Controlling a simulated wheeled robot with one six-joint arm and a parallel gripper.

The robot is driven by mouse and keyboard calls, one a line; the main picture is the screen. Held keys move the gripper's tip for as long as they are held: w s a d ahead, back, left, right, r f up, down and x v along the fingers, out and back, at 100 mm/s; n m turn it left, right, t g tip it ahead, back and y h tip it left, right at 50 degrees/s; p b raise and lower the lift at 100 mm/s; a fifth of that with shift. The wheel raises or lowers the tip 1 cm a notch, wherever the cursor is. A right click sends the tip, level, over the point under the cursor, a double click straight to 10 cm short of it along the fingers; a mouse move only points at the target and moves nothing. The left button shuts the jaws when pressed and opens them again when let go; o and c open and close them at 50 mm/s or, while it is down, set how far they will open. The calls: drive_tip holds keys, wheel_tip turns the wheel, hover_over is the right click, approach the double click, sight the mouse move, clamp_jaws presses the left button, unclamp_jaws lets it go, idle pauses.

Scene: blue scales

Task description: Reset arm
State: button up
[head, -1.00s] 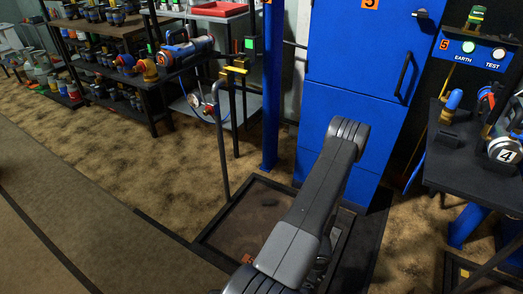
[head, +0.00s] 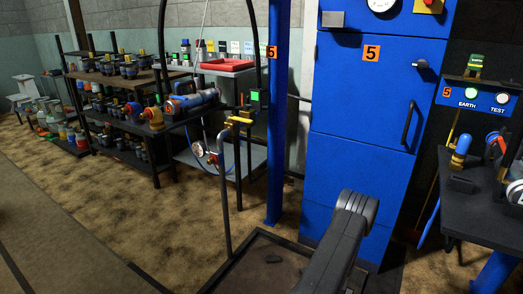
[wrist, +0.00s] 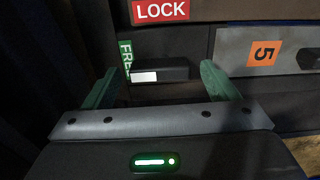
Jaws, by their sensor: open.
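My gripper (wrist: 168,88) shows in the wrist view with its two green fingers spread apart and nothing held between them. Beyond the fingers is a dark panel with a red LOCK label (wrist: 160,11), a green label partly reading FREE (wrist: 125,55) and a dark handle-like block (wrist: 172,70) with a white patch. The block appears between the fingertips in the picture; I cannot tell whether they touch it. In the head view my grey arm reaches up from the bottom in front of the blue cabinet (head: 345,175); the gripper itself is not visible there.
A tray-like floor plate (head: 245,275) lies at the cabinet's foot. A bent pipe stand (head: 224,190) with a gauge stands left of it. Shelves of fittings (head: 120,115) line the left wall. A dark bench (head: 480,205) stands at right. The carpet (head: 90,215) at left is open.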

drive_tip(key=shift+r, duration=0.1)
wheel_tip(320, 180, up, 14)
drive_tip(key=p, duration=1)
wheel_tip(320, 180, down, 14)
drive_tip(key=b, duration=1)
drive_tip(key=shift+f, duration=0.25)
drive_tip(key=m+p, duration=0.1)
drive_tip(key=m, duration=0.1)
drive_tip(key=m+p, duration=0.1)
drive_tip(key=shift+a+r+m, duration=0.1)
drive_tip(key=shift+r+m, duration=0.3)
drive_tip(key=m+p, duration=0.2)
drive_tip(key=m, duration=0.1)
drive_tip(key=shift+w+p, duration=0.1)
drive_tip(key=shift+p, duration=0.2)
drive_tip(key=m, duration=0.4)
drive_tip(key=shift+w+f+m, duration=0.1)
drive_tip(key=shift+f+m, duration=0.15)
drive_tip(key=shift+m, duration=0.05)
drive_tip(key=m+p, duration=0.1)
drive_tip(key=m, duration=0.3)
drive_tip(key=shift+w+m, duration=0.15)
drive_tip(key=shift+m, duration=0.15)
